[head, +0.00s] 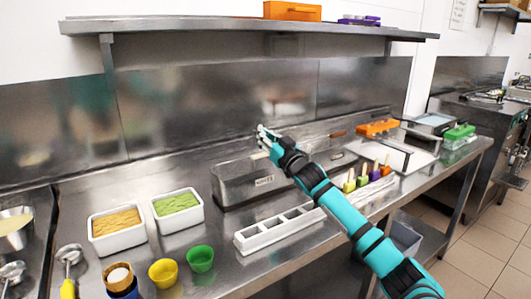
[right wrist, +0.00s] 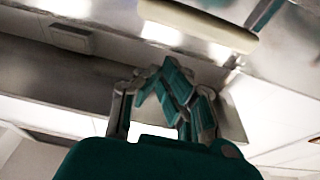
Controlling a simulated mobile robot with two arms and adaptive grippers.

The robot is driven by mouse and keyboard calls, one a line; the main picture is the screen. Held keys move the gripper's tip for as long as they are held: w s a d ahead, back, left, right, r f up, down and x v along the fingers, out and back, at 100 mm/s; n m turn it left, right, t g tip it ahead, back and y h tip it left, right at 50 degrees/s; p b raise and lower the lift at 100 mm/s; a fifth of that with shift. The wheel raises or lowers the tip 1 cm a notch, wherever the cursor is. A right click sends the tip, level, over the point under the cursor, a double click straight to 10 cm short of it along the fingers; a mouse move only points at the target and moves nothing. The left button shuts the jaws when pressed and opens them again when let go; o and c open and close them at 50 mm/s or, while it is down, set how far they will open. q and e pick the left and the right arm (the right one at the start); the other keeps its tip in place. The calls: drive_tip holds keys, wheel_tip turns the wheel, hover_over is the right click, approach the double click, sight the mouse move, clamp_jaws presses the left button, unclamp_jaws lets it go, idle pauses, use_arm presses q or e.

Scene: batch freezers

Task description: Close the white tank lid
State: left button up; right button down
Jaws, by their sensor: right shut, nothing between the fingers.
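My right gripper (head: 264,135) reaches in from the lower right in the head view. It is shut and empty, above the back of a grey, see-through-looking tank (head: 232,190) set in the counter. A small pale piece (head: 260,155) shows just below the fingers; I cannot tell whether they touch it. In the right wrist view the fingers (right wrist: 165,95) are close together, and a cream rounded bar (right wrist: 200,25) lies beyond them, apart from them in the picture. I cannot clearly make out a white lid; the arm hides the tank's right side. My left gripper is not in view.
A white divided holder (head: 280,229) stands in front of the tank. Tubs of orange (head: 115,222) and green (head: 177,203) food stand to its left. Coloured popsicles (head: 362,180) and a white tray (head: 390,152) lie to the right. A shelf (head: 240,24) overhangs the back.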

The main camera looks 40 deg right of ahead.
drive_tip(key=shift+s+f+t+b, duration=0.2)
drive_tip(key=shift+f+t+b, duration=0.05)
drive_tip(key=shift+f, duration=0.2)
drive_tip(key=shift+s+f+t+b, duration=0.2)
drive_tip(key=shift+f+t, duration=0.05)
drive_tip(key=shift+f, duration=0.2)
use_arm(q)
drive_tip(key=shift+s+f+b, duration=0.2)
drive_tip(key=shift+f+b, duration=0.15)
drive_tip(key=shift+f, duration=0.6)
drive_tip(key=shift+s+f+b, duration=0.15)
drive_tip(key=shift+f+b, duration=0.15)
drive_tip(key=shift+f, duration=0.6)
use_arm(e)
drive_tip(key=shift+s+a+f, duration=0.15)
drive_tip(key=shift+s+f, duration=0.55)
drive_tip(key=shift+f, duration=0.1)
drive_tip(key=shift+s+a+f, duration=0.15)
drive_tip(key=shift+s+f, duration=0.55)
drive_tip(key=shift+f, duration=0.05)
